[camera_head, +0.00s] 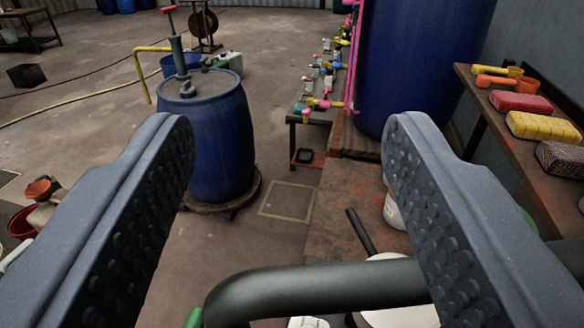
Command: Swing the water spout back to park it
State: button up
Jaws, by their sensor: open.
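My gripper (289,135) is open, its two grey studded fingers wide apart on either side of the picture, with nothing held between the fingertips. A thick black bent pipe (330,284), which looks like the water spout, crosses the bottom of the view. It runs sideways between the lower parts of the fingers and curves down at its left end. Its right end goes out of sight behind the right finger. I cannot tell whether either finger touches it.
A blue drum (220,135) with a hand pump (179,55) and yellow pipe stands beyond the left finger. A large blue tank (420,60) stands at the back. A low bench (305,118) holds pink and yellow fittings. A right-hand table (500,125) holds sponges and scoops. Floor at left is mostly open.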

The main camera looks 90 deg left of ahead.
jog(key=s+d+b, duration=0.1)
jog(key=s+d, duration=0.2)
jog(key=s, duration=0.3)
jog(key=shift+d+r+b, duration=0.2)
jog(key=shift+r+b, duration=0.1)
dwell(0.3)
